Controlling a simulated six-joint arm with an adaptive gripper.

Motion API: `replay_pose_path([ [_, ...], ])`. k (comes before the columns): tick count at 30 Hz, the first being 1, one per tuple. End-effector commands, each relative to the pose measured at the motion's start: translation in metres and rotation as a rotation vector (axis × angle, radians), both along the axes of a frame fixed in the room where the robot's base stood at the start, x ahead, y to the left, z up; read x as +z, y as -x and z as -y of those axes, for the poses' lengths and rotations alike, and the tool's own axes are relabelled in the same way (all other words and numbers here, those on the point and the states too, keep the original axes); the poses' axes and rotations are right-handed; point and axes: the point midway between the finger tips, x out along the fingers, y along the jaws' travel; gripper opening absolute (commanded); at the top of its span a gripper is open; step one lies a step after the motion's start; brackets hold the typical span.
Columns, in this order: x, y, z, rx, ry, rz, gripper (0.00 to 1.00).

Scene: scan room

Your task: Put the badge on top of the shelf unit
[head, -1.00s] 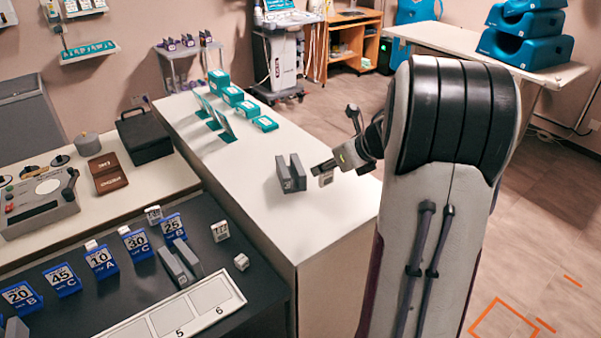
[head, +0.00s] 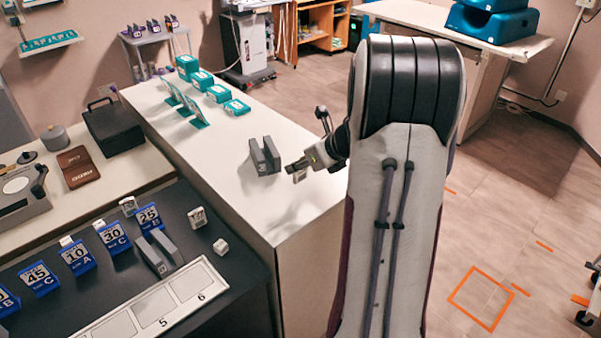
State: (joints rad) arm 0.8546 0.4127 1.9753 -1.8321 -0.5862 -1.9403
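My gripper (head: 297,167) is near the right edge of the white counter, just right of a grey slotted holder. It appears shut on a small pale card, which I take for the badge (head: 300,176); the badge hangs below the dark fingers, and its face is too small to read. A grey shelf unit (head: 152,36) stands against the back wall, with several small purple-and-white items on its top. A wooden shelf unit (head: 318,18) is further back, cut by the top edge. I cannot tell which one the task names.
The white counter (head: 225,165) carries the grey slotted holder (head: 265,156) and several teal boxes (head: 218,93). The dark table (head: 235,275) at front left holds numbered blue stands, a grey holder and a white numbered tray. Open floor lies to the right.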

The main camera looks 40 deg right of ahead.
Motion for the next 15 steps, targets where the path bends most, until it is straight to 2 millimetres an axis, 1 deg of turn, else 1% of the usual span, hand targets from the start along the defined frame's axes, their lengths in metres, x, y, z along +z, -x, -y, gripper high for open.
replay_pose_path([
  [6, -0.021, 0.000, -0.001, 0.001, -0.002, -0.002, 0.14],
  [9, -0.028, 0.000, -0.001, 0.001, -0.002, -0.002, 0.14],
  [15, -0.032, 0.000, 0.000, 0.000, 0.000, -0.001, 0.14],
])
